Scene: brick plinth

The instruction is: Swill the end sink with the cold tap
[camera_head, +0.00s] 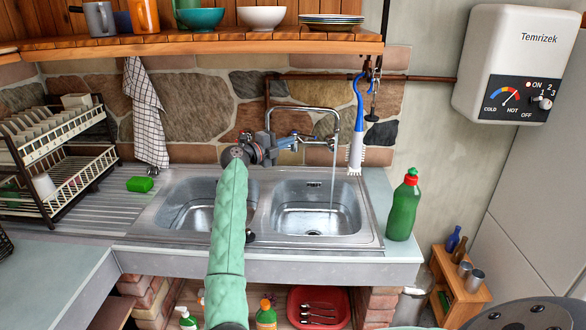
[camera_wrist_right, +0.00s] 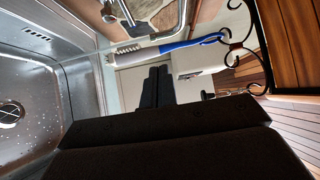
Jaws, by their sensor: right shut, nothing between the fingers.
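The right-hand sink basin (camera_head: 310,222) is steel and set beside the left basin (camera_head: 186,216). Water (camera_head: 333,172) runs from the chrome curved tap spout (camera_head: 312,108) into it. A wet basin with droplets and a drain shows in the right wrist view (camera_wrist_right: 38,95). My right gripper (camera_head: 325,142) is shut and empty, close to the tap at the wall; whether it touches the tap I cannot tell. Its dark shut fingers fill the lower middle of the right wrist view (camera_wrist_right: 155,90). The tap's handles are hard to make out behind the gripper. My left gripper is out of view.
A brush with a blue handle (camera_head: 356,120) hangs right of the spout. A green bottle (camera_head: 404,208) stands on the right counter. A dish rack (camera_head: 60,160) and green sponge (camera_head: 140,184) are on the left. A shelf (camera_head: 200,42) with crockery overhangs the sink.

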